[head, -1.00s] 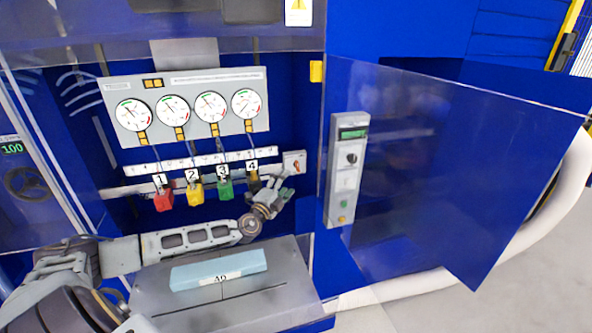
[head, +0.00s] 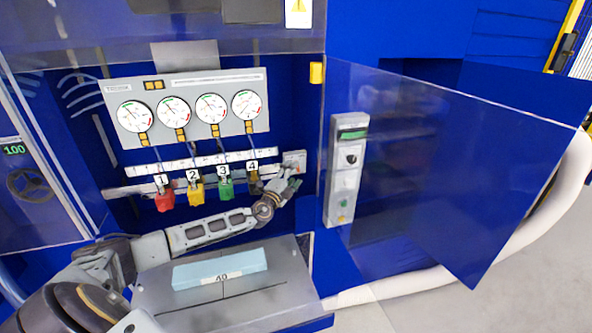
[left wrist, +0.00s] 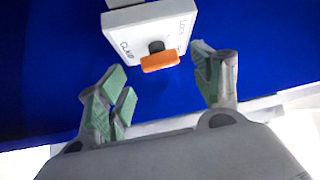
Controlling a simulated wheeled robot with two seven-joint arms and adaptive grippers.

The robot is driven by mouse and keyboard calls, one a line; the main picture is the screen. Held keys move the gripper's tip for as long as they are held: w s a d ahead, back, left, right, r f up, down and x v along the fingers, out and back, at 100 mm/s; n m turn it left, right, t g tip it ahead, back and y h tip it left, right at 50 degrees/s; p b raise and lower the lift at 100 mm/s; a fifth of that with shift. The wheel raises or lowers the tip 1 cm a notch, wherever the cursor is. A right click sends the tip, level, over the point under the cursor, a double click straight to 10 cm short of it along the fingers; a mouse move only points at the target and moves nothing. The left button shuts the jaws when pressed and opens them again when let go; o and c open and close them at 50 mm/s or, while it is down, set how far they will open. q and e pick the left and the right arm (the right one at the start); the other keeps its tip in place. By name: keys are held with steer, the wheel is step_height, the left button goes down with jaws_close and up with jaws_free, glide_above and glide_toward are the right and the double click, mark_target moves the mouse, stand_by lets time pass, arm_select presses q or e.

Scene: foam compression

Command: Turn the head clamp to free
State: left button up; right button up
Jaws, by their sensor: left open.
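The head clamp is a small white box (head: 293,157) at the right end of the lower rail, below the gauges. In the left wrist view the white box (left wrist: 150,25) carries small lettering and an orange handle (left wrist: 160,61) on a dark shaft. My left gripper (head: 291,185) is just below the box in the head view and partly covers it. In the left wrist view my left gripper (left wrist: 168,88) is open, with green-padded fingers to the left and right of the handle's line. Its fingertips are apart from the handle. My right gripper is not in view.
Red (head: 164,201), yellow (head: 195,193), green (head: 226,188) and dark numbered clamps hang left of my gripper. A blue foam block (head: 220,267) lies on the grey platform (head: 265,303) below. A control panel (head: 345,170) stands to the right, beside a glossy blue door (head: 450,170).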

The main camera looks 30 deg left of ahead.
mark_target(297, 168)
arm_select(q)
steer(key=shift+w+a+r+p, duration=0.1)
steer(key=shift+w+p, duration=0.1)
steer(key=shift+w, duration=0.6)
steer(key=shift+w+a+r+p, duration=0.1)
steer(key=shift+w+p, duration=0.05)
steer(key=shift+w, duration=0.6)
steer(key=c, duration=1)
